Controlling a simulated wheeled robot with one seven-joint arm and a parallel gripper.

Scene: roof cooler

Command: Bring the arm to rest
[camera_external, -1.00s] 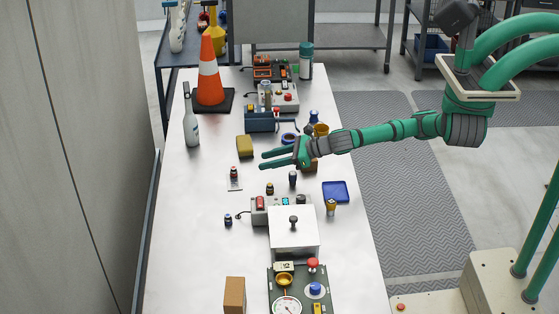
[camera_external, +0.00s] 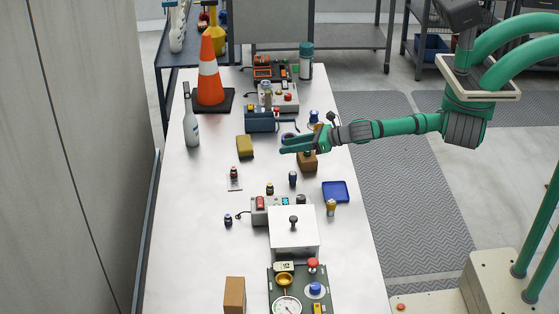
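My gripper (camera_external: 284,146) is above the far middle part of the white table (camera_external: 190,230), with its fingers pointing left. A gap shows between the two green fingers, and nothing is seen between them. The arm reaches in from the right, nearly level. A brown block (camera_external: 307,163) stands just below the gripper in the picture. Whether the fingers touch anything there cannot be told.
An orange cone (camera_external: 209,70) and a white bottle (camera_external: 190,122) stand at the table's far left. A yellow sponge-like block (camera_external: 245,146), a blue tray (camera_external: 336,191), a white box (camera_external: 292,232) and a gauge panel (camera_external: 300,275) are on the table. The near left is mostly clear.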

